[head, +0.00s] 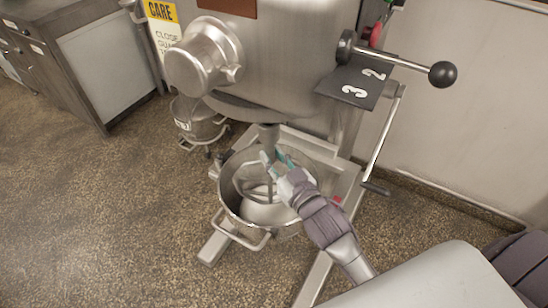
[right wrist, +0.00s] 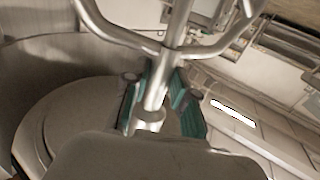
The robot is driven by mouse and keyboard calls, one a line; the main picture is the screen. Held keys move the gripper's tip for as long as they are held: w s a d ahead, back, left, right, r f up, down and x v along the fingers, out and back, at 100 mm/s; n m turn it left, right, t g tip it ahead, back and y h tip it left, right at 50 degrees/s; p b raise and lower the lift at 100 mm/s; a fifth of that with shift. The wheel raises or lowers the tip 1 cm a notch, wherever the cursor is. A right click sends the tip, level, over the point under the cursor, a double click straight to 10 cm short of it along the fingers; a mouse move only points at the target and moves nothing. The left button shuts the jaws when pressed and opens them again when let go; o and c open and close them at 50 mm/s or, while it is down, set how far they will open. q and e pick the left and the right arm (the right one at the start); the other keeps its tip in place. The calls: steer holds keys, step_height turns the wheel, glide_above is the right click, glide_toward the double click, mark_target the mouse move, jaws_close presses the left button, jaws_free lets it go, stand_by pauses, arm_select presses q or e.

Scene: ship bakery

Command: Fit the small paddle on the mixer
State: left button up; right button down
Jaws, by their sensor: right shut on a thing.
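The mixer (head: 285,65) stands at the centre of the head view, with its drive shaft (head: 268,136) pointing down above the steel bowl (head: 228,205). My right gripper (head: 273,162) reaches in from the lower right and is over the bowl, just below the drive shaft. In the right wrist view its teal fingers (right wrist: 160,103) are shut on the metal stem of the small paddle (right wrist: 170,52), whose arms branch out from the stem. The paddle's frame (head: 257,190) hangs inside the bowl in the head view. Whether its stem touches the drive shaft I cannot tell. My left gripper is not in view.
A lever with a black knob (head: 442,74) and a crank handle (head: 376,188) stick out on the mixer's right. A second bowl (head: 197,120) on a wheeled base stands behind at left. A steel cabinet (head: 100,70) is at upper left. The floor at left is clear.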

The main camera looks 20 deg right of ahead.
steer(key=shift+w+a+f+b, duration=0.15)
steer(key=shift+w+f+b, duration=0.15)
steer(key=shift+w, duration=0.6)
steer(key=shift+w+a+f+b, duration=0.1)
steer(key=shift+w+f+b, duration=0.25)
steer(key=shift+w, duration=0.6)
steer(key=shift+w+a+f+b, duration=0.15)
steer(key=shift+w+f, duration=0.25)
steer(key=shift+w, duration=0.5)
steer(key=shift+r, duration=0.1)
steer(key=shift+r+p, duration=0.3)
steer(key=shift+p, duration=0.25)
steer(key=shift+r+p, duration=2.25)
steer(key=shift+p, duration=0.3)
stand_by(1.9)
